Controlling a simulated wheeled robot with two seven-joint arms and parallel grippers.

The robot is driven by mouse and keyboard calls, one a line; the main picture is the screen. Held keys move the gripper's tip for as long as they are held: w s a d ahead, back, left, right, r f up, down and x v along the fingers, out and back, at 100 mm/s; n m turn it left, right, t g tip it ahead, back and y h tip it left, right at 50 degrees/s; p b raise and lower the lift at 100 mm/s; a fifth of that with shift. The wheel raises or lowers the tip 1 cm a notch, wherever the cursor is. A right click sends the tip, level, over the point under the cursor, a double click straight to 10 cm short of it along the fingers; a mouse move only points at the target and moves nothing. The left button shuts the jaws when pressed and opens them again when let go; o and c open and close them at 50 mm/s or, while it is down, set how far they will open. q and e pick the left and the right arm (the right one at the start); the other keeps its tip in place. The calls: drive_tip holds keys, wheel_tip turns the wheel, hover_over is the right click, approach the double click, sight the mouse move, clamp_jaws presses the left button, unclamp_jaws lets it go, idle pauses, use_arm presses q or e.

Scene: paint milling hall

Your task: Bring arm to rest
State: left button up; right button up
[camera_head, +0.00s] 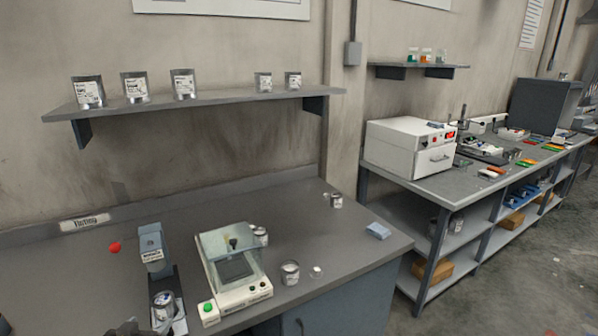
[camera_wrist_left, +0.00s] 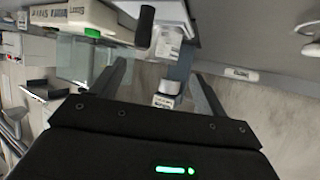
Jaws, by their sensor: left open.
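My left gripper (camera_head: 126,328) barely shows at the bottom edge of the head view, left of the small press-like device (camera_head: 152,250). In the left wrist view, the two dark fingers of my left gripper (camera_wrist_left: 158,70) stand apart with nothing held between them. A pale device part lies beyond them in that view. Most of my left arm is hidden below the head view's edge. My right gripper is not in view.
The grey tinting bench (camera_head: 330,245) carries a glass-sided balance (camera_head: 235,270), an open tin (camera_head: 290,273), a tin in the device (camera_head: 163,305) and a blue cloth-like item (camera_head: 378,231).

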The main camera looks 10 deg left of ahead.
use_arm(q)
drive_tip(key=s+d+f+m+g+h, duration=0.15)
drive_tip(key=s+d+f+g, duration=0.35)
drive_tip(key=s+d, duration=0.55)
drive_tip(key=s+d+f+m+g+h, duration=0.15)
drive_tip(key=s+d+f+g, duration=0.4)
drive_tip(key=s, duration=0.85)
wheel_tip(320, 180, down, 28)
drive_tip(key=s+d+m, duration=0.1)
drive_tip(key=s+d, duration=0.1)
drive_tip(key=d, duration=0.1)
drive_tip(key=s+a+f+g, duration=0.1)
drive_tip(key=s+a+f, duration=0.2)
drive_tip(key=s+f, duration=1.1)
drive_tip(key=shift+s+y, duration=0.3)
drive_tip(key=shift+s, duration=0.6)
